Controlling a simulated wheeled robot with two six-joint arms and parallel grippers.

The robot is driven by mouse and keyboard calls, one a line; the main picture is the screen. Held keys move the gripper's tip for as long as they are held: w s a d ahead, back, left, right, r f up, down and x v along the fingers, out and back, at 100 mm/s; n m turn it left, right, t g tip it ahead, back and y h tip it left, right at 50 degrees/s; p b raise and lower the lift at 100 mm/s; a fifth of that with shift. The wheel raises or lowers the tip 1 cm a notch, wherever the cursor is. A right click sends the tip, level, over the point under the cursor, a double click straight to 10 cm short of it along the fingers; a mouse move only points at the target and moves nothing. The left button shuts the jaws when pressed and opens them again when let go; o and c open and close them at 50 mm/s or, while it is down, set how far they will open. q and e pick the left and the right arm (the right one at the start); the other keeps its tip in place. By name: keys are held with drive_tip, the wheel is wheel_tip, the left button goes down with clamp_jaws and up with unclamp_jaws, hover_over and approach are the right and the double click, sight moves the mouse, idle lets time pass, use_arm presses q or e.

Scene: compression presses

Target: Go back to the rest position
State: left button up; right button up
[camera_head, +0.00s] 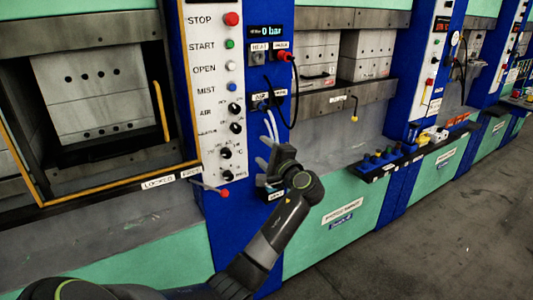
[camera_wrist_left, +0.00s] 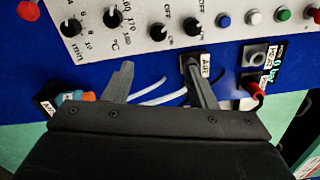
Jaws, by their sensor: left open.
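My left gripper (camera_head: 264,152) is at the blue panel column (camera_head: 262,60) of the near press, low beside the white control panel (camera_head: 212,80). In the left wrist view its two dark fingers (camera_wrist_left: 158,84) are spread apart with nothing held. Pale hoses (camera_wrist_left: 160,90) run across the gap behind them. One finger overlaps the air connector (camera_wrist_left: 198,62) in the picture; whether it touches cannot be told. A second connector with a blue part (camera_wrist_left: 72,99) is left of the fingers. My right gripper is not in view.
A black cable with a red plug (camera_head: 283,56) hangs right of the column. A lever with a red knob (camera_head: 224,193) sticks out below the panel. A shelf with coloured knobs (camera_head: 385,163) juts out further right. The grey floor (camera_head: 440,235) at the right is clear.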

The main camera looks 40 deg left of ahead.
use_arm(q)
drive_tip(key=shift+f, duration=0.1)
idle(0.5)
wheel_tip(320, 180, down, 24)
drive_tip(key=s+m+h, duration=0.1)
drive_tip(key=m+h, duration=0.2)
drive_tip(key=h, duration=0.3)
drive_tip(key=s+d+f+n+g+h, duration=0.1)
drive_tip(key=s+f, duration=0.3)
drive_tip(key=f, duration=0.3)
drive_tip(key=s+d+f+h, duration=0.15)
drive_tip(key=s+f, duration=0.25)
drive_tip(key=f, duration=0.4)
drive_tip(key=s+d+f+n+g+h, duration=0.1)
drive_tip(key=s+f+h, duration=0.1)
drive_tip(key=s+f, duration=0.4)
drive_tip(key=s+d+f+n+g+h, duration=0.2)
drive_tip(key=s+d+f+n+h, duration=0.15)
drive_tip(key=s+f, duration=1.45)
drive_tip(key=s+d+f+n+g, duration=0.1)
drive_tip(key=s+d+f+n, duration=0.1)
drive_tip(key=s, duration=0.9)
drive_tip(key=s+d+f+n+g+h, duration=0.1)
drive_tip(key=s+n, duration=0.3)
drive_tip(key=s, duration=0.8)
drive_tip(key=shift+s+d+f, duration=0.2)
drive_tip(key=shift+d+f, duration=0.45)
